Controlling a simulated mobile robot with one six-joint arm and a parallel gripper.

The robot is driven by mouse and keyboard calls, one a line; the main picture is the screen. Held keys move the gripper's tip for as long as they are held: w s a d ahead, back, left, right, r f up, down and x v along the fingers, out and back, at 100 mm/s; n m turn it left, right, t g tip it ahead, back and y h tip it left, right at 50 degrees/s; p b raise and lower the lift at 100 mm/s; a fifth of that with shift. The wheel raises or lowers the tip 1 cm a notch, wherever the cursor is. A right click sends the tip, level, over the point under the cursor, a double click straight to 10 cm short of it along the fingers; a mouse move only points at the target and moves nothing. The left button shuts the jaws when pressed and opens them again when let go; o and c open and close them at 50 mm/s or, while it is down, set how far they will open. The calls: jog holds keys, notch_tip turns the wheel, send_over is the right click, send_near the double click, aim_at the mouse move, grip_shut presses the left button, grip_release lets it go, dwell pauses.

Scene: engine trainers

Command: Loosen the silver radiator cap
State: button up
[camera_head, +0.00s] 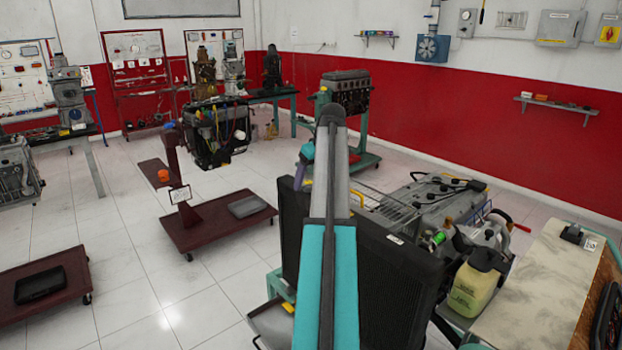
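My arm stands upright in the middle of the head view and covers part of the engine trainer behind it. A small teal and purple part shows just left of its upper link; I cannot tell whether it belongs to my gripper. No gripper fingers can be made out. A large black radiator (396,275) stands at the front of the near engine trainer (435,205), on both sides of my arm. I cannot make out the silver radiator cap; my arm may hide it.
A yellowish fluid bottle (468,290) stands right of the radiator. A light-topped table (535,285) is at the right edge. Dark red wheeled stands (200,235) and (60,275) are at left. Tiled floor (130,270) between them is clear. Another engine (346,92) stands behind.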

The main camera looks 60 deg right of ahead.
jog(key=shift+r, duration=0.15)
jog(key=b+v, duration=0.4)
jog(key=v, duration=0.9)
jog(key=shift+s+r, duration=0.2)
jog(key=shift+r, duration=0.05)
dwell(0.6)
